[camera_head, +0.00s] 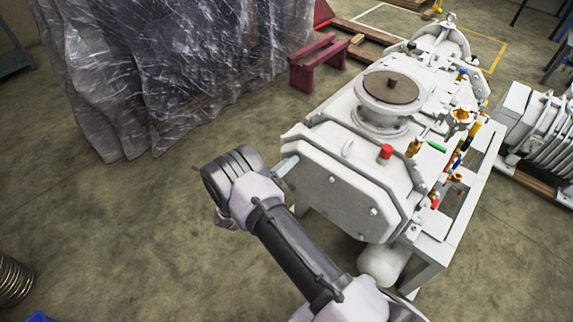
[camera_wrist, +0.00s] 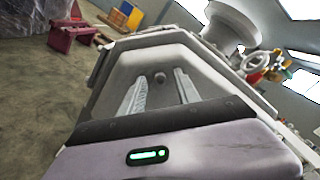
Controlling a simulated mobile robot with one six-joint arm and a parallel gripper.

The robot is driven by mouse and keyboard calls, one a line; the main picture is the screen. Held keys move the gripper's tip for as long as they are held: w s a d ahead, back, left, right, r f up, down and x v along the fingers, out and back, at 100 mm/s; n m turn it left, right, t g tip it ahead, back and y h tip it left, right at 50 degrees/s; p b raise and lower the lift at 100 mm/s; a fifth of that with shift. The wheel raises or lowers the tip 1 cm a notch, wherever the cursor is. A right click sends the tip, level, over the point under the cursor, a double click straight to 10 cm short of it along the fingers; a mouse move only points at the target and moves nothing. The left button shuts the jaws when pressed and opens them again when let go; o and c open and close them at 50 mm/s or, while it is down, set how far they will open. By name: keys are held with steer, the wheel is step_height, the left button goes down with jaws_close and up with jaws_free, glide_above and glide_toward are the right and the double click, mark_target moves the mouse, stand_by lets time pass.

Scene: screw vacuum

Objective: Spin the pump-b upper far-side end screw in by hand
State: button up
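The white pump (camera_head: 350,190) stands on a pale frame, its flat end plate facing the lower left. Two small screw heads (camera_head: 373,211) show on that plate in the head view. In the wrist view the end plate (camera_wrist: 205,82) fills the middle, with one dark, round screw head (camera_wrist: 160,78) on it. My gripper (camera_wrist: 160,75) is open, its two grey fingers apart. The screw shows in the gap between the fingertips; I cannot tell whether they touch it. In the head view my wrist is left of the pump, with a finger near the plate's left edge.
Coloured valves and fittings (camera_head: 437,146) line the pump's right side. A dark red stand (camera_head: 318,62) and a plastic-wrapped bulk (camera_head: 170,70) stand behind. Other machinery (camera_head: 540,130) is at the right. The floor at the left is mostly clear, with a coil (camera_head: 14,280) at the edge.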

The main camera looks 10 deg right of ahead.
steer(key=shift+c, duration=0.5)
jaws_close()
steer(key=shift+m, duration=0.3)
steer(key=shift+s+m+b, duration=0.1)
steer(key=shift+m+b, duration=2.65)
steer(key=shift+m, duration=6.25)
